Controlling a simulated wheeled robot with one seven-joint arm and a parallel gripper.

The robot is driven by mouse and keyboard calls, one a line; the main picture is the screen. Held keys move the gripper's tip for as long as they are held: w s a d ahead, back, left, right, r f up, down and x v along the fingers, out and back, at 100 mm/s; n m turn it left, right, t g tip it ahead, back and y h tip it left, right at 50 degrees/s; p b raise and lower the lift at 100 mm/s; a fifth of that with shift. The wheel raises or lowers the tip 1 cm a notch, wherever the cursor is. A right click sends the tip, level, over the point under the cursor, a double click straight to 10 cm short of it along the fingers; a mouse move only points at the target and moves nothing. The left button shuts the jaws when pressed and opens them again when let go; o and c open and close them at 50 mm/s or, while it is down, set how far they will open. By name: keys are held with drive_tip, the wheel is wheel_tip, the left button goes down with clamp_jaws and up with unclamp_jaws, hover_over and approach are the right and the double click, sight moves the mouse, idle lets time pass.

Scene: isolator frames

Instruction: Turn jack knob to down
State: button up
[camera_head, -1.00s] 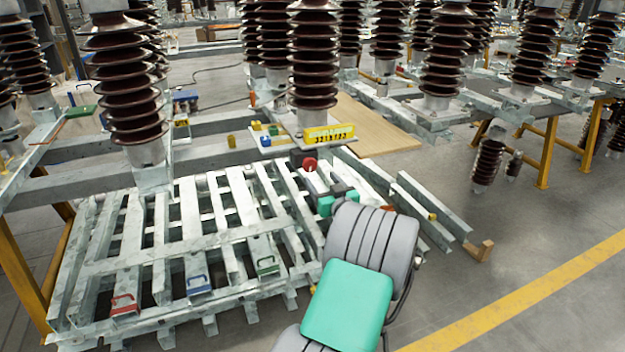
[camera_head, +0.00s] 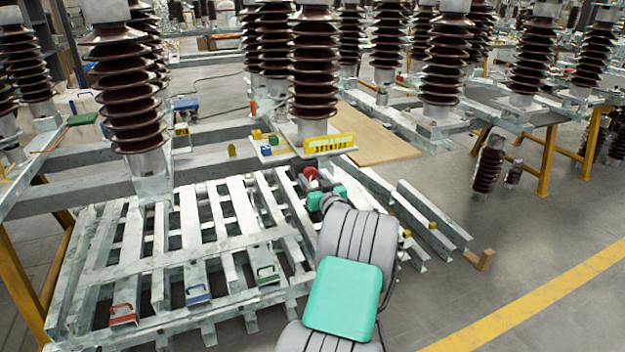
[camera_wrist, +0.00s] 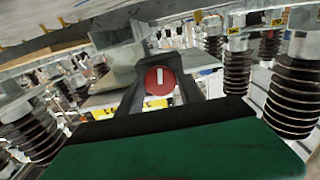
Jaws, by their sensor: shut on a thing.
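The jack knob is a round red knob (camera_wrist: 159,80) with a white bar across its face. It shows in the middle of the wrist view, and the bar stands nearly upright in that picture. In the head view the red knob (camera_head: 310,172) is small, beyond the end of my arm. My gripper (camera_wrist: 160,74) has a dark finger on each side of the knob and is shut on it. In the head view my gripper (camera_head: 317,183) is small and partly hidden by my wrist. The contact points are too small to make out.
A yellow sign (camera_head: 330,144) stands behind the knob. Tall brown insulators (camera_head: 313,65) rise behind. Open floor (camera_head: 540,240) lies right.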

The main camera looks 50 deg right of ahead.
drive_tip(key=c, duration=0.8)
drive_tip(key=shift+o, duration=0.2)
